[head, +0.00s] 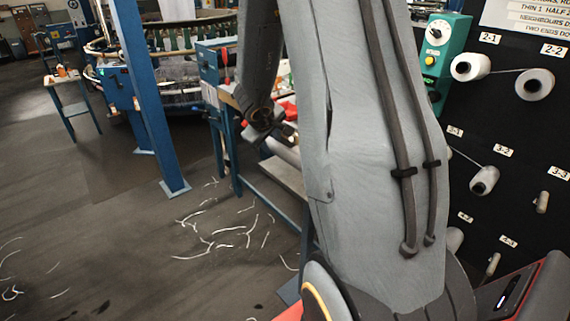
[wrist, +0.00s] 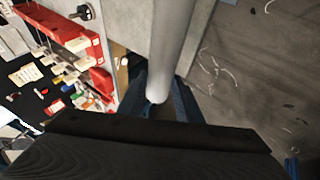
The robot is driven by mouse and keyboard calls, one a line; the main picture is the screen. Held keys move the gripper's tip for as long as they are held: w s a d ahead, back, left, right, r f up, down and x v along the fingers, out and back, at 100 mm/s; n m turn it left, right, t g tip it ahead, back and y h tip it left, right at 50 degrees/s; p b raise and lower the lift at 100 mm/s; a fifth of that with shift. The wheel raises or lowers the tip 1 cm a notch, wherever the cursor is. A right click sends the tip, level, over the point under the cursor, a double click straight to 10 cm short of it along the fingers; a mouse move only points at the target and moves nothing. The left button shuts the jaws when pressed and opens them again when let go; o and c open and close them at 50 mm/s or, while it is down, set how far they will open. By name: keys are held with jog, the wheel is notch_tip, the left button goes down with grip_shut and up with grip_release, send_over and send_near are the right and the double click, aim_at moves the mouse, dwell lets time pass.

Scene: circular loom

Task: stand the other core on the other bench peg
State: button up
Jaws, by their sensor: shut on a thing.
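A plain grey tube, apparently a core (wrist: 172,45), runs from the top edge of the wrist view down to its near end between dark blue parts at my gripper (wrist: 158,105). My gripper is shut on it. In the head view my gripper (head: 276,135) is partly hidden behind my arm, and a pale length of the core (head: 283,151) shows just below it, beside the blue-legged bench (head: 288,177). A dark round fitting (wrist: 82,12) sits on a grey surface at the upper left of the wrist view; I cannot tell if it is a bench peg.
Red trays (wrist: 92,45) and a dark worktop with small scattered items lie left in the wrist view. A blue post (head: 147,100) stands left of the bench, with the circular loom (head: 180,92) behind. A black board with yarn cones (head: 533,84) is at right. Thread scraps litter open floor.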

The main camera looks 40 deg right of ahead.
notch_tip(320, 180, down, 8)
jog(key=b, duration=0.3)
jog(key=shift+r, duration=0.15)
jog(key=o, duration=1.2)
